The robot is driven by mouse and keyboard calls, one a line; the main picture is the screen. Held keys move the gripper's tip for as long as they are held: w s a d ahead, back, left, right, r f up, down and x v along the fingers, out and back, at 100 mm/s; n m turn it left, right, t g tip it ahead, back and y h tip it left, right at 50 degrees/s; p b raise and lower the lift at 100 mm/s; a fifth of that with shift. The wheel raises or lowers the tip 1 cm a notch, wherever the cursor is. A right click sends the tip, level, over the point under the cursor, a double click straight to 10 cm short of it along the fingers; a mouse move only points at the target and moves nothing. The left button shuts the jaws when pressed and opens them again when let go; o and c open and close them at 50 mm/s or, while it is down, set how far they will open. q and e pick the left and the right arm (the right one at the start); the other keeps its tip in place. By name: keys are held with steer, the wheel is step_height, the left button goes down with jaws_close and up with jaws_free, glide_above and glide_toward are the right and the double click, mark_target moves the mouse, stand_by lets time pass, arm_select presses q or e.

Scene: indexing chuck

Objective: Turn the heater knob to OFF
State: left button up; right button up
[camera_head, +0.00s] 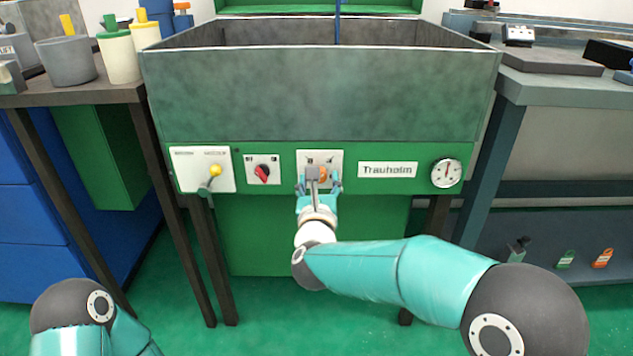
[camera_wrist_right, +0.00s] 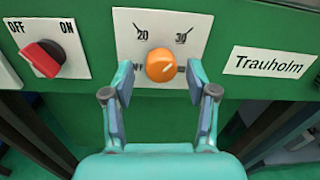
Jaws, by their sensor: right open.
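The orange knob (camera_wrist_right: 160,65) sits on a white dial plate (camera_wrist_right: 187,21) marked 20 and 30. A short pale line on the knob appears to slant to the upper right. Another label, left of the knob, is partly hidden by a finger. My right gripper (camera_wrist_right: 161,75) is open, with one finger on each side of the knob; I cannot tell whether either touches it. In the head view the knob (camera_head: 323,174) is partly covered by my right gripper (camera_head: 318,184). Of my left arm only a link shows, at the lower left.
A red switch (camera_wrist_right: 42,60) on an OFF/ON plate is left of the dial. Further left is a yellow-tipped lever (camera_head: 215,171). The Trauholm label (camera_head: 388,170) and a round gauge (camera_head: 446,172) are to the right. The grey tank (camera_head: 318,95) is above the green panel.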

steer(key=shift+w, duration=0.5)
steer(key=c, duration=1.1)
steer(key=shift+a, duration=0.3)
jaws_close()
steer(key=shift+d, duration=0.25)
